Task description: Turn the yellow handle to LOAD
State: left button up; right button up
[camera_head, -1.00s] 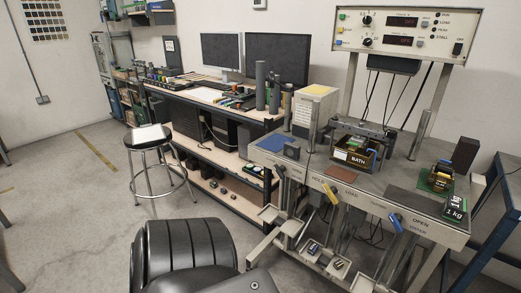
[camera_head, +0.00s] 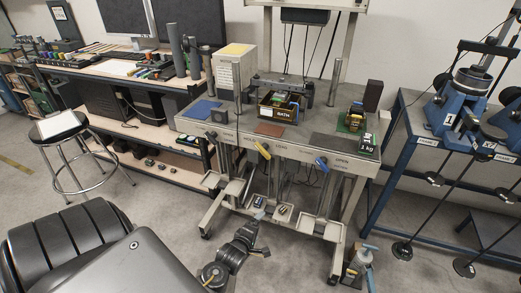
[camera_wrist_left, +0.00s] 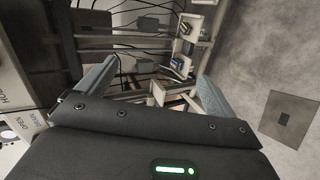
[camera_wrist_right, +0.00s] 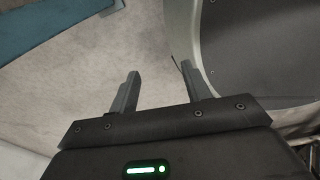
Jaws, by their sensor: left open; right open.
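The yellow handle (camera_head: 263,150) is on the front of the grey bench (camera_head: 225,128), left of a blue handle (camera_head: 321,164). It slants down to the right; the lettering beside it is too small to read now. My left gripper (camera_head: 252,224) is in front of the bench, below the yellow handle and apart from it. In the left wrist view its fingers (camera_wrist_left: 157,80) are spread and empty, facing the bench's lower frame; the yellow handle does not show there. My right gripper (camera_wrist_right: 155,82) is open and empty above bare floor in the right wrist view.
Small trays (camera_head: 283,212) with blocks are low under the bench front. A bath box (camera_head: 280,108) and a weight (camera_head: 367,143) are on top. A black stool (camera_head: 58,124) stands left. A blue-framed table (camera_head: 385,150) stands right. Floor before the bench is partly clear.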

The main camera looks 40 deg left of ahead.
pick_arm(q)
notch_tip(320, 180, up, 15)
jog(key=w+a+n+t+y, duration=0.2)
jog(key=a+n+t, duration=0.1)
jog(key=n, duration=0.3)
jog(key=n+t+p, duration=0.1)
jog(key=n+t, duration=0.1)
jog(key=n, duration=0.3)
send_near(263, 152)
jog(key=shift+y, duration=0.4)
jog(key=p+x, duration=0.1)
jog(key=x, duration=0.8)
jog(key=shift+d+p, duration=0.1)
jog(key=shift+p, duration=0.3)
jog(key=shift+w+f, duration=0.1)
pick_arm(e)
jog(key=r, duration=0.3)
jog(key=shift+a, duration=0.35)
